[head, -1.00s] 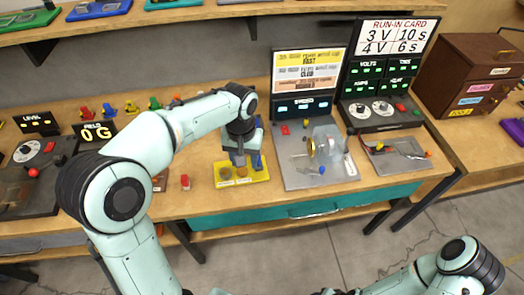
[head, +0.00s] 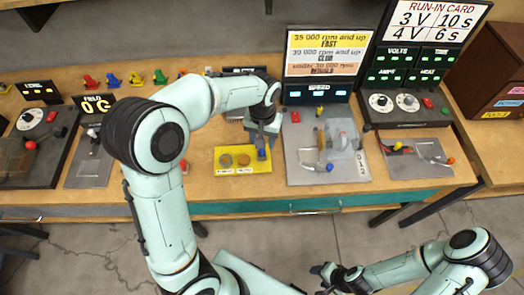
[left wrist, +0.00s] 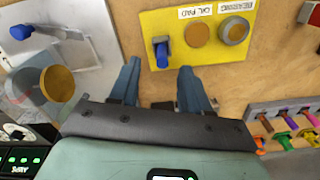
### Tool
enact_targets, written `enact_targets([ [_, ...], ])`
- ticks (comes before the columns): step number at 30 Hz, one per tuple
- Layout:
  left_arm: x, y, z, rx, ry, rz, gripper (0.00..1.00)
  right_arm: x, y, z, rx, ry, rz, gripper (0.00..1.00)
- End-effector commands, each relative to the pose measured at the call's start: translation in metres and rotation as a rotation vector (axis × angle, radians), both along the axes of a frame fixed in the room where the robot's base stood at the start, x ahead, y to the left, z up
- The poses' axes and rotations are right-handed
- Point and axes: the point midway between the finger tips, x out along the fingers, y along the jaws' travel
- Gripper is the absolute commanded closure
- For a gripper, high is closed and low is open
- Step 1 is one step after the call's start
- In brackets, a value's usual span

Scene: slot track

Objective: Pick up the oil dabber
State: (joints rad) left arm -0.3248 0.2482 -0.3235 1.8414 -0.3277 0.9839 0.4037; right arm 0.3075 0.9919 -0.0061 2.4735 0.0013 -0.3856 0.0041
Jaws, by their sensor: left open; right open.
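The blue oil dabber (head: 261,150) stands at the right end of the yellow tray (head: 226,168) in the head view. In the left wrist view the blue dabber (left wrist: 162,52) is at the tray's left end, beside two round pads labelled oil pad and bearing. My left gripper (left wrist: 158,72) is open, its fingertips on either side of the line to the dabber and just short of it. In the head view my left gripper (head: 262,130) is over the back of the tray, partly hiding the dabber. My right gripper (head: 326,273) is open and empty, low over the floor.
A grey test plate (head: 300,170) with a blue-knobbed lever and clear cover lies right of the tray. A smaller plate (head: 432,172) is farther right. Sign panels (head: 322,55) stand behind. Several coloured pieces (head: 137,78) line the back left.

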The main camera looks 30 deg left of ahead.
Motion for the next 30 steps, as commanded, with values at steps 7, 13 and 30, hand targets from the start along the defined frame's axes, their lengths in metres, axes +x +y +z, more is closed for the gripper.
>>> enact_targets([
  [7, 0.002, 0.005, -0.029, 0.001, 0.003, 0.002, 0.53, 0.003, 0.0, 0.003, 0.0, -0.003, 0.0, 0.47],
  [13, 0.003, 0.005, -0.051, 0.001, 0.001, 0.0, 0.53, 0.002, 0.0, 0.002, 0.0, -0.003, 0.0, 0.47],
  [30, 0.003, 0.005, -0.053, 0.0, -0.001, 0.0, 1.0, 0.002, 0.0, 0.002, 0.0, -0.002, 0.0, 0.47],
])
